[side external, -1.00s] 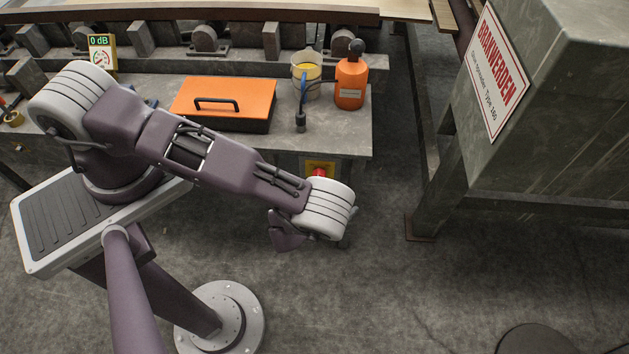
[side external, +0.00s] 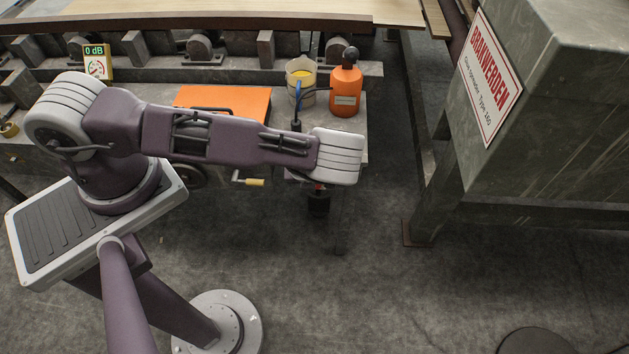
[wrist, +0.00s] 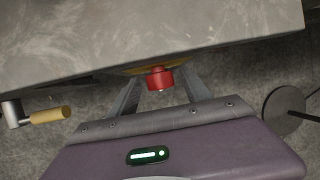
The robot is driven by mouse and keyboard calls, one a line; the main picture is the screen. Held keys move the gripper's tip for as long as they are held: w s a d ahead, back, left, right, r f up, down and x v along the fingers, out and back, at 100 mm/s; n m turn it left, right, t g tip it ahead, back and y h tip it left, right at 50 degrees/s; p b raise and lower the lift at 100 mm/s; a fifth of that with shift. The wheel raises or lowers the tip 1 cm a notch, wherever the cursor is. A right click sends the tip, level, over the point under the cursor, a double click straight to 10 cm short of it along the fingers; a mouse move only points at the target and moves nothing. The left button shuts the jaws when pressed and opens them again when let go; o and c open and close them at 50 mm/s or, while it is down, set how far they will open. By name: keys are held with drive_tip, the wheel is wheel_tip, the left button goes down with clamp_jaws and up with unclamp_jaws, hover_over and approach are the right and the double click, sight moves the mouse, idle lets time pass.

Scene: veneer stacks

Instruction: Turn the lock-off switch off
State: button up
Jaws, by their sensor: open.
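The lock-off switch has a red knob (wrist: 160,78) on a yellow plate (wrist: 147,70) on the front of the bench. In the wrist view the knob shows between the two grey fingers of my gripper (wrist: 159,88), which are apart and empty. I cannot tell whether either finger touches it. In the side view my gripper (side external: 318,203) hangs below my pale wrist at the bench's front edge. Only a bit of red (side external: 319,186) shows there, and the wrist hides most of the switch.
The grey bench (wrist: 150,35) overhangs the switch. A crank with a yellow grip (wrist: 50,115) juts out at left, also seen in the side view (side external: 252,182). An orange bottle (side external: 346,92), a cup (side external: 301,75) and an orange-lidded box (side external: 225,97) stand on the bench.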

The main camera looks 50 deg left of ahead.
clamp_jaws()
idle(0.3)
drive_tip(key=shift+s+a+f+n+t+h, duration=0.15)
drive_tip(key=shift+n+t+h, duration=0.25)
drive_tip(key=shift+t+h, duration=0.55)
drive_tip(key=shift+s+a+f+n+t+h, duration=0.1)
drive_tip(key=shift+n+t+h, duration=0.1)
drive_tip(key=shift+t+h, duration=0.6)
drive_tip(key=shift+s+a+n+t+h, duration=0.1)
drive_tip(key=shift+n+t+h, duration=0.1)
drive_tip(key=shift+t+h, duration=0.5)
drive_tip(key=shift+d+t, duration=0.1)
drive_tip(key=shift+t, duration=0.15)
unclamp_jaws()
